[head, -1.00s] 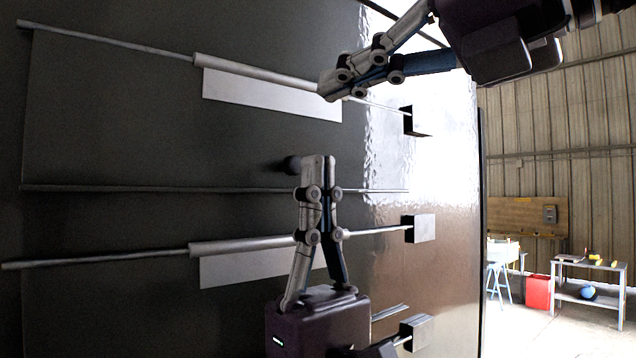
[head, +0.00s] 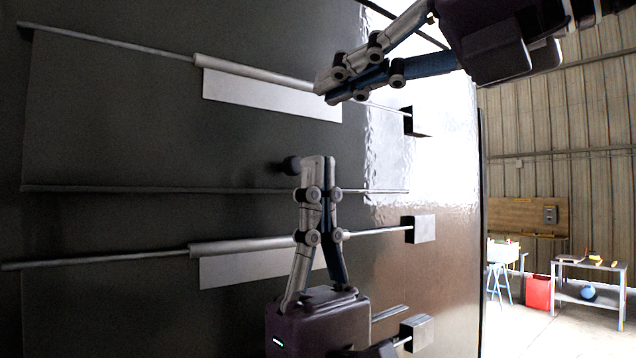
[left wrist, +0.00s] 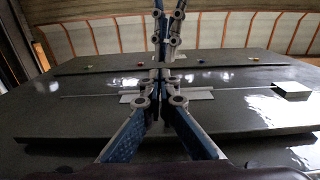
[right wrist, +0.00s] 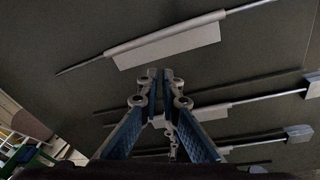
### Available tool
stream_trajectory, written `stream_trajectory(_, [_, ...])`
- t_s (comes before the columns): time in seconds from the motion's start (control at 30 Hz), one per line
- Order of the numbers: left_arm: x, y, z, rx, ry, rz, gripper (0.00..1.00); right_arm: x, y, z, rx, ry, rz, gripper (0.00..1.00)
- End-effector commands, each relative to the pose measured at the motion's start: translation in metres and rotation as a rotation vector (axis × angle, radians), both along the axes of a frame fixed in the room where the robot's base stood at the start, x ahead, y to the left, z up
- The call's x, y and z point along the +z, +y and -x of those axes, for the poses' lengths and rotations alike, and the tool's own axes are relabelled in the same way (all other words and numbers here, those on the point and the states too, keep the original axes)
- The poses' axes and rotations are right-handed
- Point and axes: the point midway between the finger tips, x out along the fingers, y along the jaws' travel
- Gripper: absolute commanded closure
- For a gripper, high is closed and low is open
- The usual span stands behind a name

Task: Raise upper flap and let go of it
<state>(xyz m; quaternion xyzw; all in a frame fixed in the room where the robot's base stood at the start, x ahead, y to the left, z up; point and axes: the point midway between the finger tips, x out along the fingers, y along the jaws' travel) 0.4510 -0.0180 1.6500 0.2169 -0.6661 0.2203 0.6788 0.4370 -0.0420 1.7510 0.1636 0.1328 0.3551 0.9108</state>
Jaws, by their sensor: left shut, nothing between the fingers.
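A large dark panel (head: 110,130) fills the left of the head view. I cannot clearly make out the upper flap's outline on it. Across its upper part runs a thin rod with a thicker grey tube (head: 235,68) and a pale plate (head: 265,93) below the tube. My right gripper (head: 322,90) looks shut near the right end of this tube. In the right wrist view its fingertips (right wrist: 160,74) are together, below the pale plate and apart from it.
A lower tube (head: 240,246) with its own pale plate (head: 235,270) crosses behind my left gripper. Dark blocks (head: 424,229) stick out on the right side of the panel. A workbench (head: 590,265) and red bin (head: 538,291) stand far off at right.

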Motion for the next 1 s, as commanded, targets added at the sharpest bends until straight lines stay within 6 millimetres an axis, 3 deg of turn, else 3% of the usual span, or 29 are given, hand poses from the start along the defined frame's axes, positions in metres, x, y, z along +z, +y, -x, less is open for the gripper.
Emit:
stream_trajectory(0.03, [0.000, 0.000, 0.000, 0.000, 0.000, 0.000, 1.00, 0.000, 0.000, 0.000, 0.000, 0.000, 0.000, 0.87])
stream_trajectory(0.2, [0.000, 0.000, 0.000, 0.000, 0.000, 0.000, 1.00, 0.000, 0.000, 0.000, 0.000, 0.000, 0.000, 0.69])
stream_trajectory(0.57, [0.000, 0.000, 0.000, 0.000, 0.000, 0.000, 1.00, 0.001, -0.004, 0.004, -0.001, -0.001, -0.001, 0.69])
stream_trajectory(1.0, [0.000, 0.000, 0.000, 0.000, 0.000, 0.000, 1.00, 0.012, -0.062, 0.063, -0.001, -0.002, -0.002, 0.69])
